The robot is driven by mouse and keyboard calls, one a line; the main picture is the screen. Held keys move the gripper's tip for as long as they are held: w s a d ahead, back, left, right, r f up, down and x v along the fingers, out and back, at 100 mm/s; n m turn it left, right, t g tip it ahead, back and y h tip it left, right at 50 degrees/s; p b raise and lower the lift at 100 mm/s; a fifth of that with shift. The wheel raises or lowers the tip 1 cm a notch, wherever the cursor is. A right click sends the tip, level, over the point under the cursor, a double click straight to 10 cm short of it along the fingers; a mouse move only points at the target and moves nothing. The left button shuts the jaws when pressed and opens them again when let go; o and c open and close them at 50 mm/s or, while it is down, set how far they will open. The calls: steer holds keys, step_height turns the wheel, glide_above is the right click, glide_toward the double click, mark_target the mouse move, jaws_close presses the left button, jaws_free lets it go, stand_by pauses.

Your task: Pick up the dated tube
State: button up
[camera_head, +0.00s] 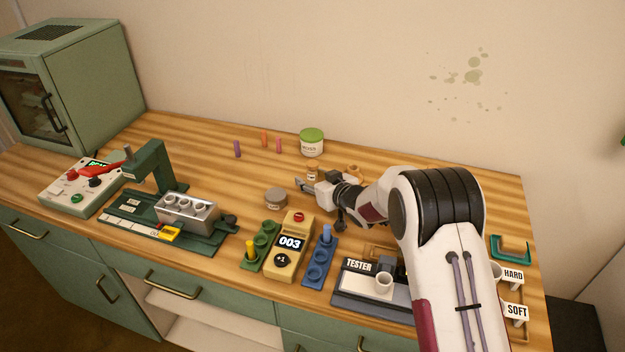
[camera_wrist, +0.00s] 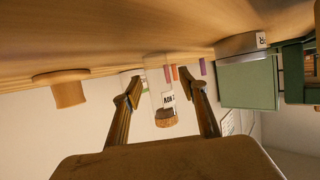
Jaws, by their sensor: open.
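The dated tube (camera_head: 312,172) is a small clear vial with a brownish cap and a white label. It stands on the wooden table in the head view, just beyond my gripper (camera_head: 304,186). In the wrist view, which looks upside down, the tube (camera_wrist: 155,84) shows its cork stopper and a label with dark print, only partly readable. My gripper (camera_wrist: 166,92) is open, with one finger on each side of the tube in that view. I see no finger touching the tube, and I cannot tell how deep it lies between them.
A green-lidded jar (camera_head: 311,146) stands behind the tube, and a grey tin (camera_head: 275,199) stands to the left. A tan cylinder (camera_wrist: 68,90) shows beside one finger. Purple, orange and pink sticks (camera_head: 237,149) stand farther back. A counter (camera_head: 289,245) and tester (camera_head: 358,285) are in front.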

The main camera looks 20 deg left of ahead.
stand_by(0.5)
steer(key=c, duration=1.1)
steer(key=shift+o, duration=0.2)
steer(key=shift+r, duration=0.1)
steer(key=shift+r, duration=4.95)
